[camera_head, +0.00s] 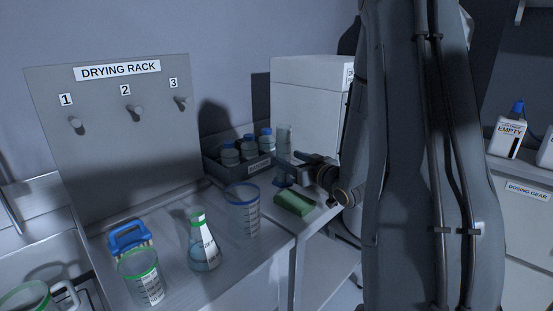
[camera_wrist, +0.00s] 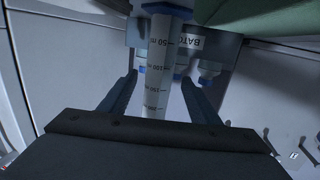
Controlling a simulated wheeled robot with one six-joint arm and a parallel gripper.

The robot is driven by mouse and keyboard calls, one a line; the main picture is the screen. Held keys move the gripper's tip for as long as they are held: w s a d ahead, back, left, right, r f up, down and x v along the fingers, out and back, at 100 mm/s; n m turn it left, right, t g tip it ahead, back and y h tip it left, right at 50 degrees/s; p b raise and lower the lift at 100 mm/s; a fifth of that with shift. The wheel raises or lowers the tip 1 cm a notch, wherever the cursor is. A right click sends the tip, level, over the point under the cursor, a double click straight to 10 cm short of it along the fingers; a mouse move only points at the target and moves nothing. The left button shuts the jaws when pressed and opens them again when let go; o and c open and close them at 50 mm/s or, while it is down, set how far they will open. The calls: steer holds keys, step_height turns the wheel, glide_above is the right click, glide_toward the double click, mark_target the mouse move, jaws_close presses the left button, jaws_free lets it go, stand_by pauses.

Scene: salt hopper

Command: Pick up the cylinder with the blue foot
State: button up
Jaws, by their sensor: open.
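The clear graduated cylinder (camera_head: 284,137) stands upright on the bench beside the bottle crate, with its blue foot (camera_head: 283,181) partly hidden behind my gripper. My gripper (camera_head: 288,160) is at the cylinder, reaching in from the right. In the wrist view the cylinder (camera_wrist: 162,62) appears upside down, its blue foot (camera_wrist: 166,10) at the top edge and its marked wall between the two fingers. My gripper (camera_wrist: 160,77) is open there, with a gap showing on both sides of the cylinder.
A grey crate (camera_head: 229,174) of blue-capped bottles stands close behind and left. A green block (camera_head: 295,203) lies just in front. A blue-rimmed beaker (camera_head: 243,212), a green-banded flask (camera_head: 204,246) and a green-rimmed beaker (camera_head: 141,278) stand further left. A white cabinet (camera_head: 308,95) is behind.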

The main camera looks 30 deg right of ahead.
mark_target(278, 150)
steer(key=shift+w+d+r+t, duration=0.2)
steer(key=shift+d+t, duration=0.2)
steer(key=shift+w+r+y, duration=0.1)
steer(key=shift+w+y, duration=0.2)
steer(key=shift+y, duration=0.1)
steer(key=w, duration=0.2)
steer(key=w+a+p, duration=0.1)
steer(key=w, duration=0.3)
steer(key=shift+a+p, duration=0.4)
steer(key=shift+w, duration=0.55)
steer(key=shift+c, duration=0.5)
steer(key=c, duration=1.2)
steer(key=shift+o, duration=0.2)
